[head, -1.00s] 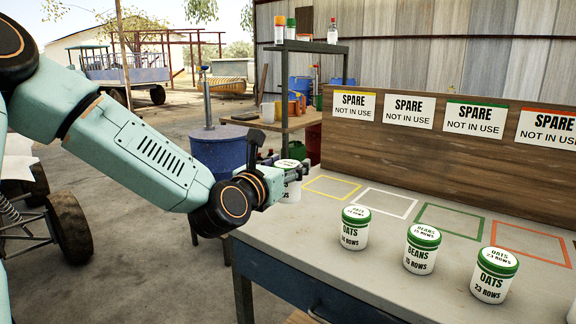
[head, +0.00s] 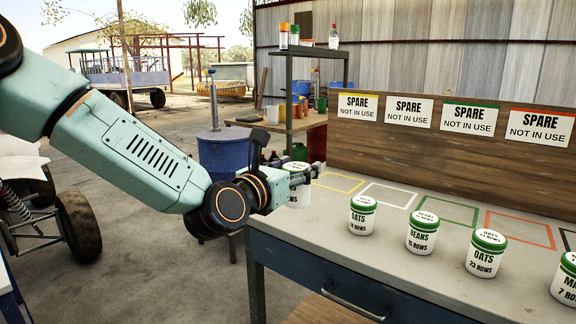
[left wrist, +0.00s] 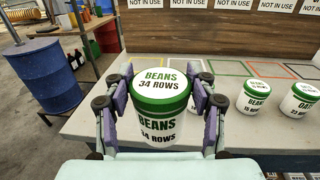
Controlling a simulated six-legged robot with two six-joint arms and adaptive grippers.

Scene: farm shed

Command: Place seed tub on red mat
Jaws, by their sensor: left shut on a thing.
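My left gripper (head: 308,174) is shut on a white seed tub (head: 297,194) with a green lid, at the bench's left end. In the left wrist view the tub (left wrist: 161,108) reads "BEANS 34 ROWS" and stands upright between the fingers of my left gripper (left wrist: 160,92). I cannot tell whether its base touches the bench. The red mat (head: 522,229) is a red-orange outline on the bench top, right of the green one, with nothing on it. My right gripper is out of view.
Yellow (head: 338,182), white (head: 388,194) and green (head: 445,211) outlines lie empty along the bench. In front of them stand tubs of oats (head: 363,216), beans (head: 422,234) and oats (head: 487,255), with another tub (head: 565,280) at the right edge. A backboard with "SPARE" signs rises behind.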

